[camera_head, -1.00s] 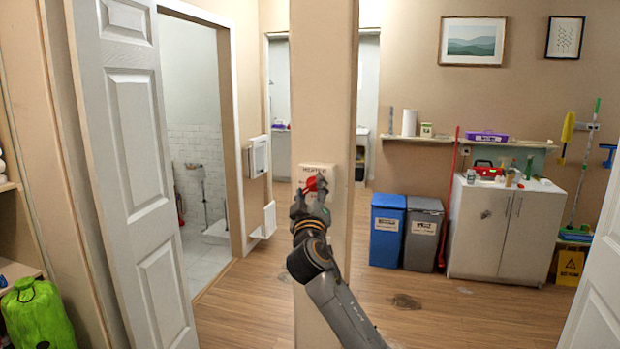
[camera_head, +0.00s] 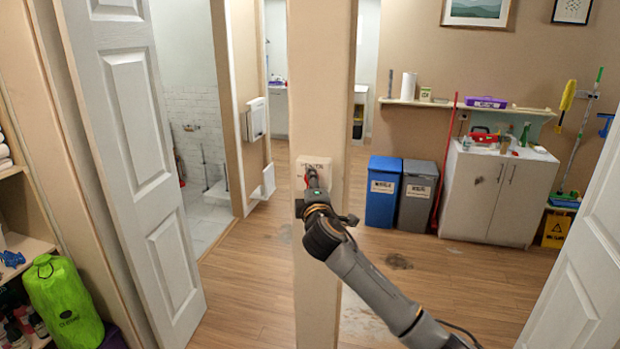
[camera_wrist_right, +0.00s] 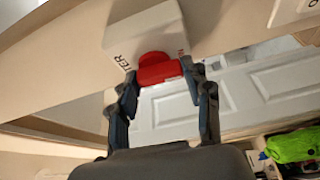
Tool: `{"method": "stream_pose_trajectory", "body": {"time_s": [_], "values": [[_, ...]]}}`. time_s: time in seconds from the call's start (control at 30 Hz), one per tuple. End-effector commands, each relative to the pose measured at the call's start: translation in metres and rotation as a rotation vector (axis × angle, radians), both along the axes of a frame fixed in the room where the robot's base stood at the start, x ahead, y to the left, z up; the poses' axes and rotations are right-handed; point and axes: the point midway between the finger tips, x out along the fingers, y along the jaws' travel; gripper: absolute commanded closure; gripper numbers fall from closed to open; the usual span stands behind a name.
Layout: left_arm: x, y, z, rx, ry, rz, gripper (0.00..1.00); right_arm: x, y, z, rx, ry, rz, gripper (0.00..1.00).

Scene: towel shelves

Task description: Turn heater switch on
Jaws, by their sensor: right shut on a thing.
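The heater switch is a white box (camera_head: 318,163) with dark lettering, mounted on a beige post. In the right wrist view the box (camera_wrist_right: 146,33) carries a red knob (camera_wrist_right: 158,69). My right gripper (camera_head: 311,180) is at the front of the box and covers much of it in the head view. In the right wrist view the gripper's two fingertips (camera_wrist_right: 159,74) are on either side of the red knob, closed on it. In the head view only a little red shows by the fingers. My left gripper is in neither current view.
The beige post (camera_head: 320,90) stands in front of me. A white door (camera_head: 135,150) is at the left, with a green bag (camera_head: 62,302) on a shelf beside it. Blue (camera_head: 383,190) and grey bins (camera_head: 417,195) and a cabinet (camera_head: 495,190) stand behind. Wooden floor lies between.

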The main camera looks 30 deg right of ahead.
Motion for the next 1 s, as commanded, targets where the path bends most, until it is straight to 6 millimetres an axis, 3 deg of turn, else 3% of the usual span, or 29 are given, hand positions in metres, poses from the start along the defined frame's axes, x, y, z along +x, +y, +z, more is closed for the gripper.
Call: {"method": "stream_pose_trajectory", "body": {"time_s": [0.7, 0.73, 0.8, 1.0], "values": [[-0.0001, -0.0004, 0.0055, -0.001, 0.000, -0.001, 0.60, -0.0001, -0.0003, 0.0000, -0.048, 0.054, -0.001, 0.83], [-0.0001, -0.0004, 0.0055, -0.001, 0.000, -0.001, 0.60, -0.0001, -0.0003, 0.0000, -0.048, 0.054, -0.001, 0.45], [-0.0001, -0.0004, 0.0055, -0.001, 0.000, -0.001, 0.60, -0.0001, -0.0003, 0.0000, -0.047, 0.053, -0.001, 0.31], [-0.0001, -0.0004, 0.0055, -0.001, 0.000, -0.001, 0.60, -0.0002, -0.0002, 0.0001, -0.046, 0.053, -0.001, 0.28]]}}
